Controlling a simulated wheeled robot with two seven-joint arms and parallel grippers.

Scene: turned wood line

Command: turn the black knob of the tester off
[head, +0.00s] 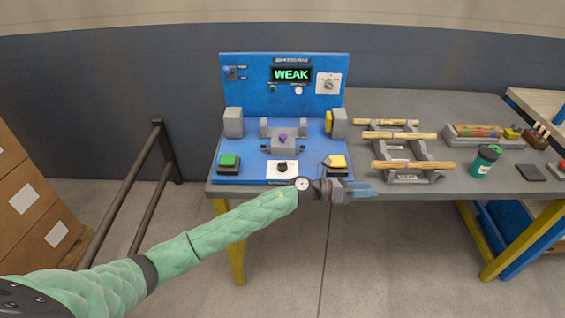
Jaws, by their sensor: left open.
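The blue tester (235,107) stands at the left end of the grey table, and its display (291,74) reads "WEAK" in green. The small black knob (282,167) sits on a white plate at the front of the tester's base, between a green button and a yellow button. Its pointer direction is too small to tell. My left gripper (366,190) is open at the table's front edge, to the right of the knob and apart from it, with its fingers pointing right. It seems empty. My right gripper is not in view.
The green button (229,160) and yellow button (337,161) flank the knob. A grey fixture with a purple top (283,136) stands behind it. A rack (408,176) with wooden rods is to the right, then a green-lidded jar (484,162).

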